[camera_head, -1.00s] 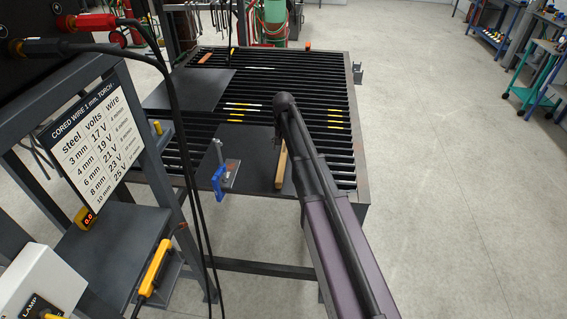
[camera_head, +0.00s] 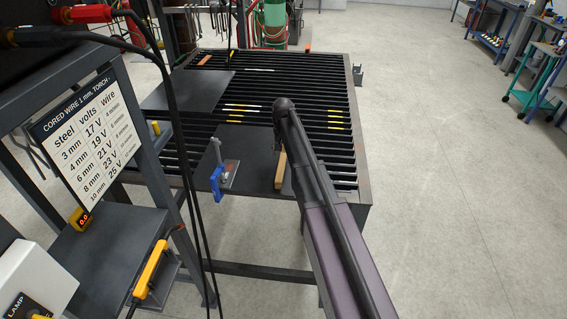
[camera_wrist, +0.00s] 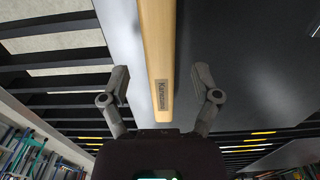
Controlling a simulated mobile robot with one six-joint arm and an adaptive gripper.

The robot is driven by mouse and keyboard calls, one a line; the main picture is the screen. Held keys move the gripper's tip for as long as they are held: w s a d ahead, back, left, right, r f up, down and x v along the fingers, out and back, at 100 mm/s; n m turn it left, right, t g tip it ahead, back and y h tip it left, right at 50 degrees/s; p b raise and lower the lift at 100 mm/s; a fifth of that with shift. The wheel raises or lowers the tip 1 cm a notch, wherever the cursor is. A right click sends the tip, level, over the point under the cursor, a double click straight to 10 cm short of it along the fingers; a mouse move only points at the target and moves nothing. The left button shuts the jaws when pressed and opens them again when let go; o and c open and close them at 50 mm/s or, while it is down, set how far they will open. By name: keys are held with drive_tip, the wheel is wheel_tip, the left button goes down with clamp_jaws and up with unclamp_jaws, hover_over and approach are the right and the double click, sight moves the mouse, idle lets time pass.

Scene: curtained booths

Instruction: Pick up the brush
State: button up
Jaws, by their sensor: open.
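The brush shows as a long wooden handle with a small dark label in the wrist view (camera_wrist: 157,50). In the head view the brush (camera_head: 281,170) lies on a dark plate on the slatted table, partly hidden behind my arm. My gripper (camera_wrist: 160,76) is open in the wrist view, one finger on each side of the handle with a gap on both sides. The handle runs between the fingers and on past the top of the picture. The brush's bristles are not in view. In the head view my gripper is hidden by the arm.
The dark plate (camera_head: 250,150) lies on the slatted table (camera_head: 300,90). A blue clamp (camera_head: 217,182) stands left of the brush at the table's front edge. Another dark plate (camera_head: 195,90) lies further back. Hanging cables (camera_head: 190,190) run down at the left.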

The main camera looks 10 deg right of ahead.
drive_tip(key=shift+f+b, duration=1)
drive_tip(key=shift+f, duration=0.3)
clamp_jaws()
